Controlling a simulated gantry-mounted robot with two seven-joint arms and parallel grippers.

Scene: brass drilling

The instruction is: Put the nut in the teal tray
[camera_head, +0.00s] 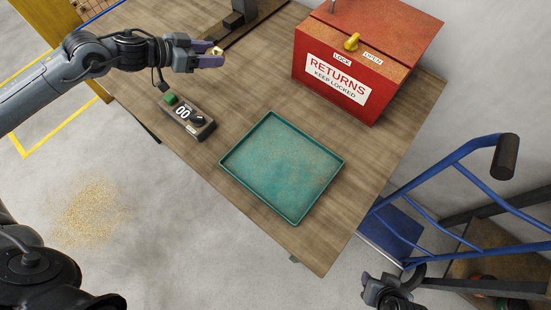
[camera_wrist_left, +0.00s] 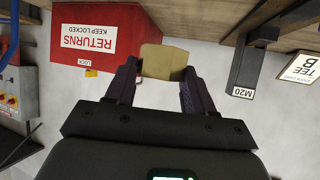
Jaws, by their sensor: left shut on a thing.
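The brass nut (camera_head: 217,51) is in the fingertips of my left gripper (camera_head: 212,57), above the table's back left part. In the left wrist view the nut (camera_wrist_left: 164,62) sits between the two dark fingers of the left gripper (camera_wrist_left: 160,80), which are shut on it. The teal tray (camera_head: 282,167) lies flat on the table to the right of and nearer than the left gripper; no object shows in it. My right gripper (camera_head: 390,292) is at the bottom right, off the table; its finger opening is too unclear to judge.
A red RETURNS box (camera_head: 366,62) stands at the back right, with a yellow knob. A small control box (camera_head: 187,117) with a green button sits left of the tray. A blue trolley (camera_head: 430,205) stands beside the table at right. Wooden table (camera_head: 250,95) is clear behind the tray.

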